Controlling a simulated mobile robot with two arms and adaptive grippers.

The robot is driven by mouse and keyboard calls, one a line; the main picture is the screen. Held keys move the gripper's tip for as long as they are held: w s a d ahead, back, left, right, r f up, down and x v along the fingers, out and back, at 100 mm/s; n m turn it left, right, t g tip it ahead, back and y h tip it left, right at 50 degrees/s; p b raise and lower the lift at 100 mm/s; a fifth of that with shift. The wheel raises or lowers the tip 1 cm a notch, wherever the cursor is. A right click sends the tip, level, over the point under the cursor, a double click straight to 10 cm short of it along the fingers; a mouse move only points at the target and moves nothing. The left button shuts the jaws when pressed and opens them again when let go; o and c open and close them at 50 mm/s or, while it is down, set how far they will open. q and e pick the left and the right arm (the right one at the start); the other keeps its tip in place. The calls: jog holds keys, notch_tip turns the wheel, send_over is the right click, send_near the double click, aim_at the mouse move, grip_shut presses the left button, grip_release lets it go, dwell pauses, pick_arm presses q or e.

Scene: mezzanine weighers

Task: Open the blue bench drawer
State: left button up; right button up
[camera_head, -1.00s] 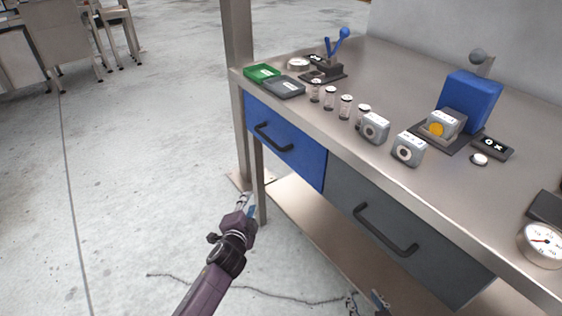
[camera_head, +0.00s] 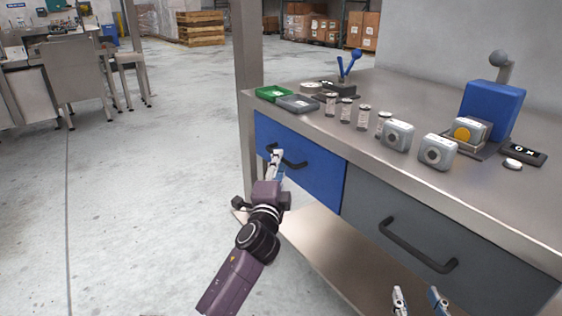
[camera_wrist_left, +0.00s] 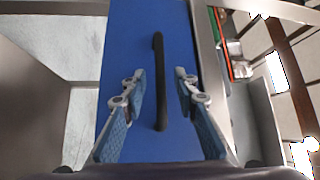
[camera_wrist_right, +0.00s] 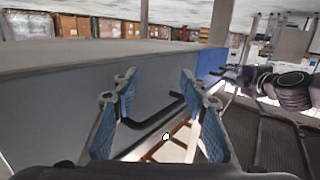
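The blue drawer (camera_head: 318,177) is shut, under the left end of the metal bench. Its black bar handle (camera_head: 291,163) runs lengthwise between my left gripper's open fingers in the left wrist view (camera_wrist_left: 159,85). My left gripper (camera_head: 276,160) is at the handle in the head view; whether it touches the handle I cannot tell. The fingers (camera_wrist_left: 160,80) stand apart on both sides of the handle. My right gripper (camera_head: 420,298) is open and empty, low in front of the grey drawer (camera_head: 460,262). It also shows open in the right wrist view (camera_wrist_right: 158,80).
The grey drawer's black handle (camera_head: 418,245) juts out near my right gripper. On the bench top (camera_head: 335,125) stand a green tray (camera_head: 272,93), a dark tray (camera_head: 298,103), several vials and camera-like devices. Open floor (camera_head: 150,200) lies to the left.

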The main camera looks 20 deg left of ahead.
pick_arm(q)
jog(key=shift+w+a+r, duration=0.1)
jog(key=shift+w, duration=0.7)
jog(key=shift+w+a+r, duration=0.1)
jog(key=shift+w, duration=0.65)
pick_arm(e)
jog(key=r, duration=0.1)
jog(key=r+t, duration=0.2)
jog(key=r, duration=0.1)
jog(key=shift+w+a+y, duration=0.1)
jog(key=shift+a+y, duration=0.2)
jog(key=shift+y, duration=0.1)
pick_arm(q)
grip_shut()
